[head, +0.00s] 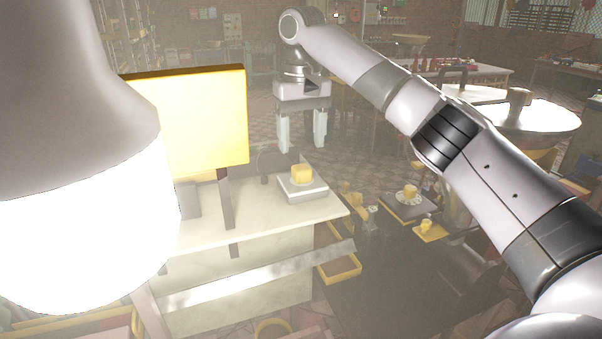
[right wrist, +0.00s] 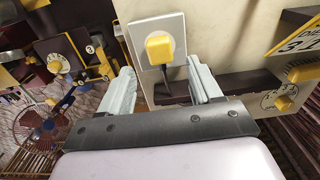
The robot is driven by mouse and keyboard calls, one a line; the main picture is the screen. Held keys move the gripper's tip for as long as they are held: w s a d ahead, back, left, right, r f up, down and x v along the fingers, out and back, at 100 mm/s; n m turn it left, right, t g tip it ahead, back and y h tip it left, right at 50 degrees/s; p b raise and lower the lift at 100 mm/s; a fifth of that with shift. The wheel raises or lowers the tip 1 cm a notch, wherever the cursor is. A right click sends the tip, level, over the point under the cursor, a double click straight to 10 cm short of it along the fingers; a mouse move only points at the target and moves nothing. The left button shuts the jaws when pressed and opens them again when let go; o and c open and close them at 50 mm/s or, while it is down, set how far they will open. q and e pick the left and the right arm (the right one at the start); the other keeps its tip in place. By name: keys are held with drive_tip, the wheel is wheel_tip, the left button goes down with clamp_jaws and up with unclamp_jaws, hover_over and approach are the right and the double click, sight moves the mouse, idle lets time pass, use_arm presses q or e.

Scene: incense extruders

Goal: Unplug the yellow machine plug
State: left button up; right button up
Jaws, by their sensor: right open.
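The yellow plug (head: 302,174) sits on a pale square socket plate (head: 312,194) on the worktop in the head view. In the right wrist view the yellow plug (right wrist: 160,47) is in the middle of the white plate (right wrist: 136,32), with a dark cord below it. My right gripper (head: 302,148) is open and empty, its fingers pointing toward the plug. In the right wrist view its fingertips (right wrist: 158,75) lie on either side of the plug, apart from it. My left arm fills the left of the head view; its gripper is out of view.
A dark box with a white dial and yellow knob (head: 410,191) is to the right. Another dial with a yellow knob (right wrist: 283,103) is at the right in the wrist view.

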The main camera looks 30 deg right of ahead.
sight(302, 167)
wheel_tip(302, 167, down, 6)
drive_tip(key=shift+f, duration=0.25)
idle(1.0)
idle(0.5)
clamp_jaws()
drive_tip(key=shift+r, duration=3)
